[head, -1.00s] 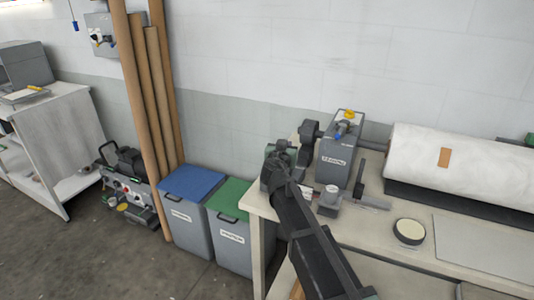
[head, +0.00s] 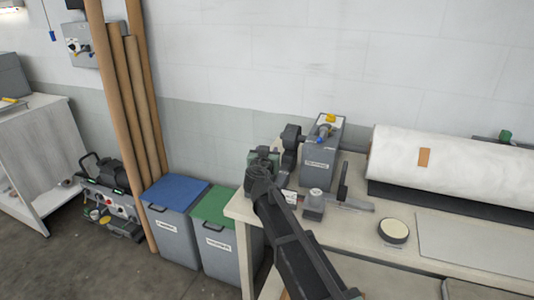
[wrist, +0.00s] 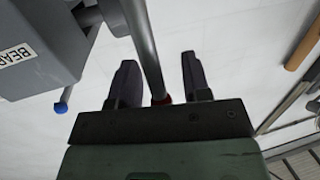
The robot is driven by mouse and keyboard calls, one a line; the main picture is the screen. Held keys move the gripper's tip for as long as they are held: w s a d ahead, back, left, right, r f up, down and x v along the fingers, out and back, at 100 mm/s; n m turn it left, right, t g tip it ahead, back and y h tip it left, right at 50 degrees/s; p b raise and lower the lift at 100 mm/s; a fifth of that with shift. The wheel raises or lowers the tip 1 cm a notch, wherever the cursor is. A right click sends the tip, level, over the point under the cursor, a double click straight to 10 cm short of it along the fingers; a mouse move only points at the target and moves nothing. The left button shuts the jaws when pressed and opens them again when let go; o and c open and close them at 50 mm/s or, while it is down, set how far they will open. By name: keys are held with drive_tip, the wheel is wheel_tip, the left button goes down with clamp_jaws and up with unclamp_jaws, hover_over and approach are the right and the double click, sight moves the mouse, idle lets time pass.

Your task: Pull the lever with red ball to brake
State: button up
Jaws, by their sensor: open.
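In the wrist view a grey metal lever rod (wrist: 145,45) runs down between the two dark fingers of my gripper (wrist: 158,62). A small part of the lever's red ball (wrist: 164,98) shows at the rod's lower end, by the gripper's palm; the rest is hidden. The fingers are open, with a visible gap on each side of the rod. In the head view my gripper (head: 263,157) is at the left end of the bench, left of a grey labelled machine box (head: 320,158). The lever and red ball cannot be made out there.
A blue-ended lever (wrist: 62,106) sticks out by the grey box in the wrist view. A white roll (head: 455,165) lies right of the box. A round tin (head: 394,231) stands on the bench (head: 355,232). Bins with blue (head: 175,190) and green (head: 213,205) lids stand left.

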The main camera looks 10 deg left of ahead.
drive_tip(key=s+r, duration=0.1)
drive_tip(key=s, duration=0.9)
drive_tip(key=shift+s+p, duration=0.3)
drive_tip(key=shift+p, duration=0.15)
drive_tip(key=s+d+f+n+g+h, duration=0.1)
drive_tip(key=s+d+f+g+h, duration=0.1)
drive_tip(key=s+d+f+g, duration=0.45)
drive_tip(key=s+d+f+n+g+h, duration=0.1)
drive_tip(key=s+d+f+g+h, duration=0.2)
drive_tip(key=d, duration=0.7)
drive_tip(key=s+d+f+m+g+y+p, duration=0.1)
drive_tip(key=s+d+f+g+y, duration=0.1)
drive_tip(key=s+d, duration=0.3)
drive_tip(key=s+d+f+m+g+y+p, duration=0.1)
drive_tip(key=s+d+g, duration=0.4)
drive_tip(key=d, duration=0.5)
drive_tip(key=shift+s+d+f+y, duration=0.4)
drive_tip(key=shift+s+y, duration=0.35)
drive_tip(key=shift+y, duration=0.15)
